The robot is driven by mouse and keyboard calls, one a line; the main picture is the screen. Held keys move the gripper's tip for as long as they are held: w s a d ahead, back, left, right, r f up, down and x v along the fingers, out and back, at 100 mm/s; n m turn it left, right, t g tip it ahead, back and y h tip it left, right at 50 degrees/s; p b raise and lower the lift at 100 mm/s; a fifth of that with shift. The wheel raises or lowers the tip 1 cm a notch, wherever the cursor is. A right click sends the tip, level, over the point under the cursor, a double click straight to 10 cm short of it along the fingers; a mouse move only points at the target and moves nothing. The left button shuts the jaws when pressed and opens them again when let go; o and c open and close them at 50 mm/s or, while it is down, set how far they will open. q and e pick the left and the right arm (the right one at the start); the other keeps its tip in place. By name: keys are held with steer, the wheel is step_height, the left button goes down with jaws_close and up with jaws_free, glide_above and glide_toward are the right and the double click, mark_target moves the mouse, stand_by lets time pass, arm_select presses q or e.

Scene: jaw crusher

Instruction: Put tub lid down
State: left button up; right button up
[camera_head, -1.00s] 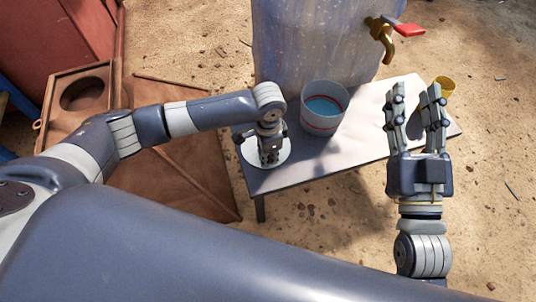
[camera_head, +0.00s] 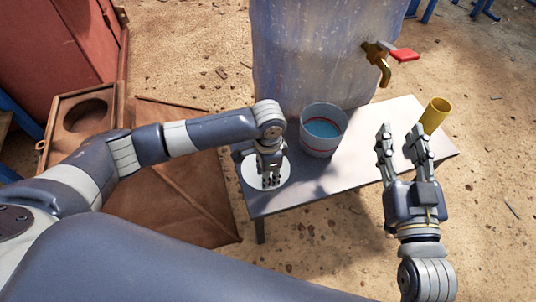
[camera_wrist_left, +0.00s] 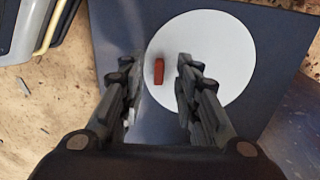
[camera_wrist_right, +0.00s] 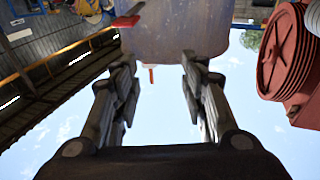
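The tub lid (camera_head: 252,177) is a white disc lying flat on the table's near left corner. In the left wrist view the lid (camera_wrist_left: 225,60) shows its small red handle (camera_wrist_left: 159,71). My left gripper (camera_head: 270,182) is above the lid and hides part of it. In the left wrist view its fingers (camera_wrist_left: 156,70) are apart, with the handle between them and clear of both. My right gripper (camera_head: 402,135) is open and empty over the table's right side.
The table (camera_head: 385,118) is low and grey. A yellow cup (camera_head: 436,115) is at its right end. A large translucent container (camera_head: 315,55) with a brass tap (camera_head: 382,65) and red handle (camera_head: 404,55) stands behind. Rusty brown panels (camera_head: 180,190) lie on the left.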

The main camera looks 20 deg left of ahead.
arm_select(q)
step_height(320, 180, up, 5)
steer(key=shift+f+p, duration=0.2)
steer(key=shift+p, duration=0.7)
step_height(320, 180, up, 5)
steer(key=p, duration=0.2)
steer(key=s+d+n+t+h, duration=0.4)
steer(key=s+d, duration=0.3)
steer(key=d, duration=0.4)
steer(key=s+a+n+t+y, duration=0.1)
steer(key=s+a+n, duration=0.1)
steer(key=a, duration=0.6)
steer(key=s+a+r+n+t+y, duration=0.1)
steer(key=s+a+n+t, duration=0.1)
steer(key=a, duration=0.6)
steer(key=shift+s+a+r+n+t+y, duration=0.2)
steer(key=shift+s+a+n+t+y, duration=0.1)
steer(key=shift+n+y, duration=0.15)
arm_select(e)
steer(key=s+d+f+g+h, duration=0.1)
steer(key=s+d+f+g, duration=0.1)
steer(key=s+f+g, duration=0.3)
steer(key=s+d+f+g+h, duration=0.2)
steer(key=s+f+g, duration=0.3)
steer(key=f, duration=0.6)
steer(key=shift+d+f+m+g, duration=0.3)
steer(key=shift+d+f+g, duration=0.1)
steer(key=shift+d, duration=0.1)
